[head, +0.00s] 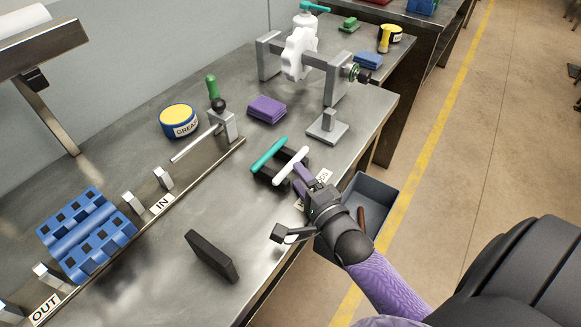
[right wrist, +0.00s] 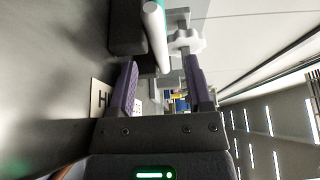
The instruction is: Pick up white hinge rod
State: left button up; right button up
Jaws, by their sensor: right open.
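The white hinge rod (head: 291,166) lies on a black holder (head: 262,180), beside a teal rod (head: 268,155). My right gripper (head: 302,178) is open, with its purple fingers close to the near end of the white rod. In the right wrist view, the white rod (right wrist: 155,36) shows ahead, its near end in line with the gap between the two spread fingers (right wrist: 161,75). I cannot tell whether a finger touches it. The black holder (right wrist: 127,30) shows there to the left of the rod. My left gripper is not in view.
A grey bin (head: 376,191) hangs at the bench's right edge by my right arm. A black block (head: 211,256) stands nearer on the bench. A grey metal stand (head: 327,128) and a purple block (head: 266,109) stand beyond the rods. A blue hinge-like part (head: 85,235) is at left.

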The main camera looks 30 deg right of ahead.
aim_at(292, 169)
jog(key=w, duration=0.3)
jog(key=shift+w+d+f+b, duration=0.1)
jog(key=shift+w+f+b, duration=0.05)
jog(key=shift+w+b, duration=0.2)
jog(key=shift+w, duration=0.3)
grip_shut()
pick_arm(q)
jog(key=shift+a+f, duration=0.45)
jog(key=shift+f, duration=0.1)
